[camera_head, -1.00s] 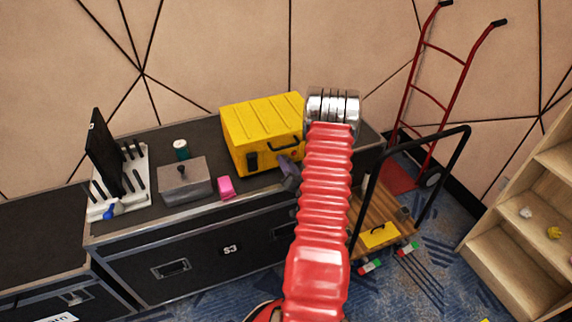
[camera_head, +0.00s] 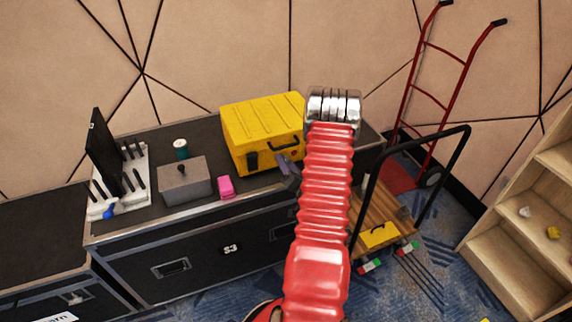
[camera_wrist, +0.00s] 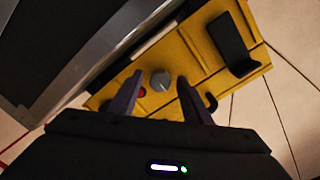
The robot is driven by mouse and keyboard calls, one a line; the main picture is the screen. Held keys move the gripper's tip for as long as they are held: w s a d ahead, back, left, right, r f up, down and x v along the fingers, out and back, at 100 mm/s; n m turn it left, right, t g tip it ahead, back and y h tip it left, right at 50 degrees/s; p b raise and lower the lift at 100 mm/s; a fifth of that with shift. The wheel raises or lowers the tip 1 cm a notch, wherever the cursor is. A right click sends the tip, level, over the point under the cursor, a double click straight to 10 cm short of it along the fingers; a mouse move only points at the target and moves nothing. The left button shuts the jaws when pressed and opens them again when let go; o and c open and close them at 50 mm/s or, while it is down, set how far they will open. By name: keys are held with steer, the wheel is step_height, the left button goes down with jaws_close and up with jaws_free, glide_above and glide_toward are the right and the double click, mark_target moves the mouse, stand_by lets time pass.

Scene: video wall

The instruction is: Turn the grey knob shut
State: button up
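The yellow case (camera_head: 258,125) stands on the black flight case, its front towards me. In the wrist view its yellow front (camera_wrist: 203,60) is close, with the grey knob (camera_wrist: 161,81) near the middle of the picture. The knob is round with a light line across its face. My gripper (camera_wrist: 160,76) is open, with one dark purple-grey finger on each side of the knob in the picture and gaps showing on both sides. How deep the tips reach is unclear. In the head view my gripper (camera_head: 287,170) is at the case's front right, and my red arm and the gripper hide the knob.
A red button (camera_wrist: 141,93) sits left of the knob, and a dark handle (camera_wrist: 232,45) is at the upper right. A grey box (camera_head: 185,182), a pink block (camera_head: 226,187) and a green cup (camera_head: 180,149) stand left on the flight case (camera_head: 200,245). A trolley (camera_head: 385,215) stands right.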

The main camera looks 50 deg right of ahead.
steer(key=v, duration=1.3)
steer(key=shift+s+a, duration=0.15)
steer(key=shift+s, duration=0.2)
stand_by(0.4)
